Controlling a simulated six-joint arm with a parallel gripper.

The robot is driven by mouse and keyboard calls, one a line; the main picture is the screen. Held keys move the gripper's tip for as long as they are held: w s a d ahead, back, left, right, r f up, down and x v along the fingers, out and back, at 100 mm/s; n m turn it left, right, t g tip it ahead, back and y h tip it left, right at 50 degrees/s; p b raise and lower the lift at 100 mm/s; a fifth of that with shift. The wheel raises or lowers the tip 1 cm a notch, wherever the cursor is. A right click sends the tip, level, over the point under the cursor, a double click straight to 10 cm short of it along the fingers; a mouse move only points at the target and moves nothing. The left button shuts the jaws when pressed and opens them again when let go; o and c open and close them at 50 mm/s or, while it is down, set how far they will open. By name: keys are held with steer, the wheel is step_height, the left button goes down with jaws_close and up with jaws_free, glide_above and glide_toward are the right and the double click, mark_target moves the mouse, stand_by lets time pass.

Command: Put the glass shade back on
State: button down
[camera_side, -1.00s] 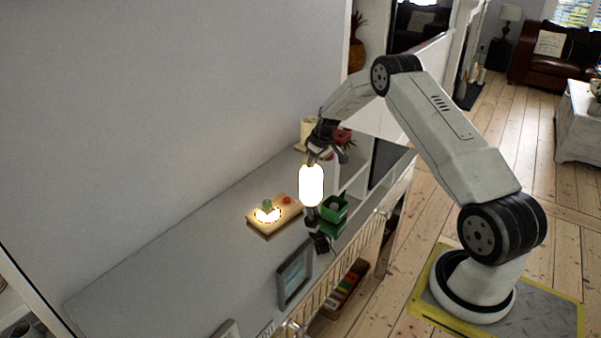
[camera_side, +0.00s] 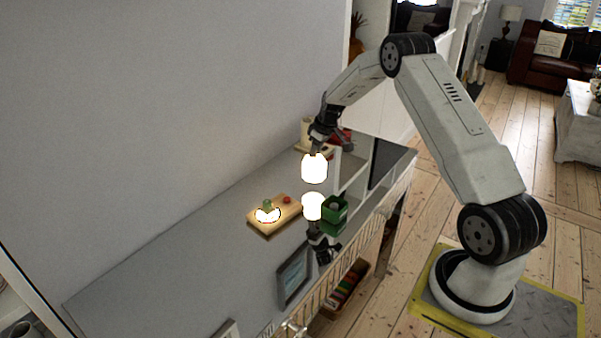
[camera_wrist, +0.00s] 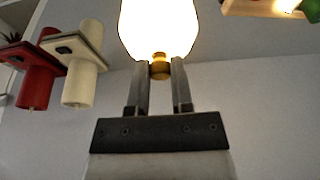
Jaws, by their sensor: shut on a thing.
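The glowing white glass shade (camera_side: 314,168) hangs below my gripper (camera_side: 318,148) in the side view, in the air above the glossy grey top. In the wrist view the shade (camera_wrist: 158,28) fills the top middle, and my gripper (camera_wrist: 160,75) is shut on its small brass knob (camera_wrist: 159,69). A wooden board (camera_side: 257,228) lies to the left of the shade, with a bright glowing piece (camera_side: 267,215) on it. A green piece (camera_side: 267,204) and a red piece (camera_side: 287,199) also sit on the board. The shade is apart from the board.
A green box (camera_side: 335,209) stands just right of the shade. A cream cylinder (camera_side: 307,130) and a red object (camera_side: 341,137) stand behind my gripper. A picture frame (camera_side: 295,273) is in front. The grey top (camera_side: 190,265) is clear left of the board and mirrors the shade.

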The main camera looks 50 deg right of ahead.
steer(key=s+a+r, duration=0.5)
steer(key=s+r, duration=0.3)
steer(key=s, duration=0.3)
steer(key=shift+a, duration=0.25)
stand_by(0.5)
steer(key=w+a+f+n, duration=0.1)
steer(key=w+a+f, duration=0.1)
steer(key=w+a, duration=1.1)
steer(key=shift+a+f, duration=0.2)
steer(key=shift+a, duration=1)
steer(key=shift+f, duration=0.15)
